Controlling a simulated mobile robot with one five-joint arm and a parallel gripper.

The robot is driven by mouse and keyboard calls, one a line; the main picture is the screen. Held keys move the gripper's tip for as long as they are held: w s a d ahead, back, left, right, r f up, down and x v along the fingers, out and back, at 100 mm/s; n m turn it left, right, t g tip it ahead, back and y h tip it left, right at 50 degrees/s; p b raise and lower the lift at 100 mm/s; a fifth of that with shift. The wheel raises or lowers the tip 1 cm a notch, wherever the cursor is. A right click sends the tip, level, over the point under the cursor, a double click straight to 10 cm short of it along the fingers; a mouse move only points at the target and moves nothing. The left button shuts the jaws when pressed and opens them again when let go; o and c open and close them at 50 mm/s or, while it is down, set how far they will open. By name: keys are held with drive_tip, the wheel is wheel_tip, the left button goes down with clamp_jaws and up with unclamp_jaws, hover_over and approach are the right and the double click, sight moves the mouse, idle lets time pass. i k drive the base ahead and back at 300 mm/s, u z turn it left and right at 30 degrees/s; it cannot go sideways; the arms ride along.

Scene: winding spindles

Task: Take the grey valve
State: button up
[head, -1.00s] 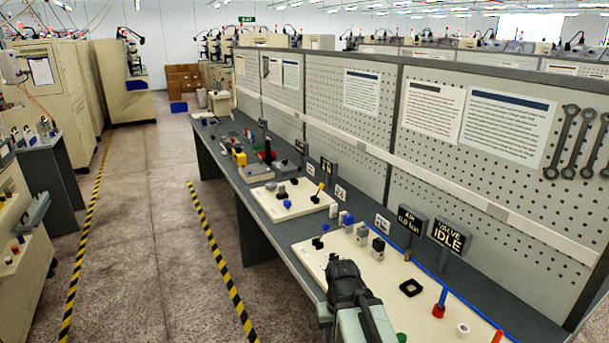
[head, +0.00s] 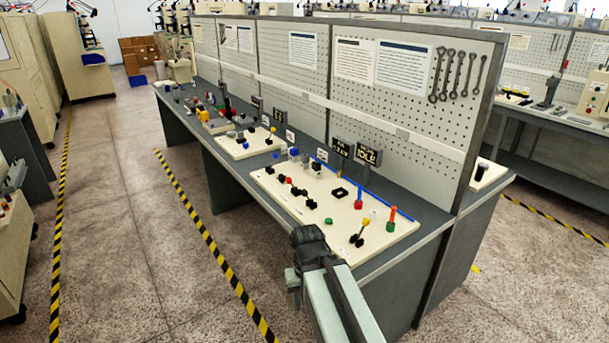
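A small pale block with a grey top (head: 305,160) stands near the back edge of the cream board, in a row between a blue-topped one (head: 293,153) and a darker-topped one (head: 316,167). It may be the grey valve; it is too small to be sure. My gripper (head: 303,236) is at the lower middle, in front of the board's near edge and apart from the grey-topped block. Its fingers face away from the camera, so whether they are open or shut is hidden. I see nothing held in it.
The cream board (head: 300,212) also carries a black square ring (head: 340,192), a blue-and-red peg (head: 358,198), a green-and-red peg (head: 391,217) and a yellow lever (head: 366,225). A VALVE IDLE sign (head: 369,156) and pegboard (head: 400,120) rise behind. The floor left of the bench (head: 190,270) is clear.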

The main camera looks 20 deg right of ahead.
sight(304, 159)
drive_tip(key=u, duration=0.2)
drive_tip(key=i, duration=1.8)
drive_tip(key=u, duration=0.75)
drive_tip(key=i, duration=0.9)
drive_tip(key=u, duration=0.25)
